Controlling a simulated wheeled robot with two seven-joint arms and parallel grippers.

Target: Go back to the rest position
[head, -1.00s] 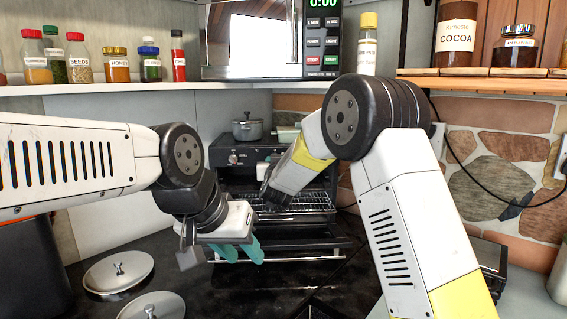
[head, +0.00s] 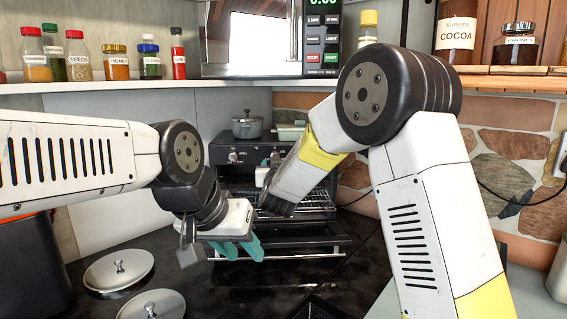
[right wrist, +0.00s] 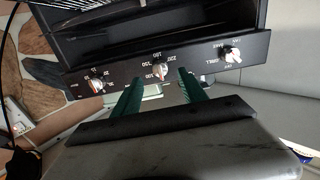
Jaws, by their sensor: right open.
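My left gripper (head: 238,249) hangs over the dark counter in front of the oven. Its two teal fingers are apart, with nothing seen between them. My right arm reaches across toward the oven (head: 258,152). In the head view its gripper is mostly hidden behind its own forearm, with a bit of teal finger showing near the oven's front. In the right wrist view the right gripper (right wrist: 158,80) is open and empty. Its teal fingers point at the oven's control panel (right wrist: 195,58) with its several knobs. I cannot tell whether they touch it.
The oven door (head: 290,240) is lowered, with a wire rack (head: 318,200) inside. A grey pot (head: 247,127) stands on top of the oven. Two round lids (head: 118,270) lie on the counter at left. A shelf with jars and a microwave (head: 250,40) runs above.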

